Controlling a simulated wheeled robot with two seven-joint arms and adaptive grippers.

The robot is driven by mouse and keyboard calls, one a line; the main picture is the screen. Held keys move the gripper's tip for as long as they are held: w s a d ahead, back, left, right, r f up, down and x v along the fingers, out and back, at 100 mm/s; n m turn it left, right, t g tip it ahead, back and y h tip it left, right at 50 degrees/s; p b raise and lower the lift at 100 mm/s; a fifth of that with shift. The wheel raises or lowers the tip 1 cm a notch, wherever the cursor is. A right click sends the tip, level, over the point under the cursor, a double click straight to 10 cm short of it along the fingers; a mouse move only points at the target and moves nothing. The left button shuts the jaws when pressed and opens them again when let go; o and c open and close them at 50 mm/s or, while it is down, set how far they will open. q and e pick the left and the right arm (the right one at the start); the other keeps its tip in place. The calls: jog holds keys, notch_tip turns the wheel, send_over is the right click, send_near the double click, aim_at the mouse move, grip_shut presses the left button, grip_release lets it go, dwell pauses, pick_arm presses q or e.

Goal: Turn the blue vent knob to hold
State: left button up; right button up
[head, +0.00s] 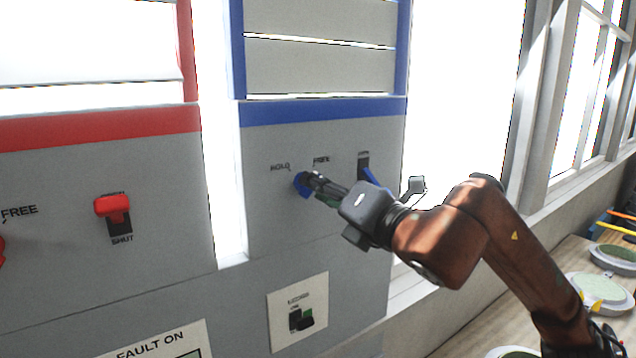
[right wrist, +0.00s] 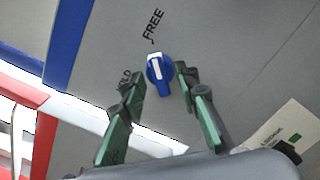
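The blue vent knob (head: 301,186) is on the grey panel under the blue-framed vent, mostly behind my right gripper (head: 313,181) in the head view. The right wrist view shows the knob (right wrist: 160,74) between my two green-padded fingers. Its white mark points up toward the word FREE (right wrist: 153,24). The word HOLD (head: 280,167) is left of the knob in the head view. My right gripper is open; the right finger is close beside the knob, contact unclear, and the left finger is apart from it. My left gripper is not in view.
A blue lever switch (head: 370,175) sits right of the knob, near my wrist. A red switch (head: 113,208) is on the left panel. A green-black switch (head: 302,319) is below. Round moulds (head: 598,290) lie on a bench at right.

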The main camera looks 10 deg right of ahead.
jog(key=shift+w+a, duration=0.1)
jog(key=shift+w, duration=0.15)
grip_shut()
dwell(0.3)
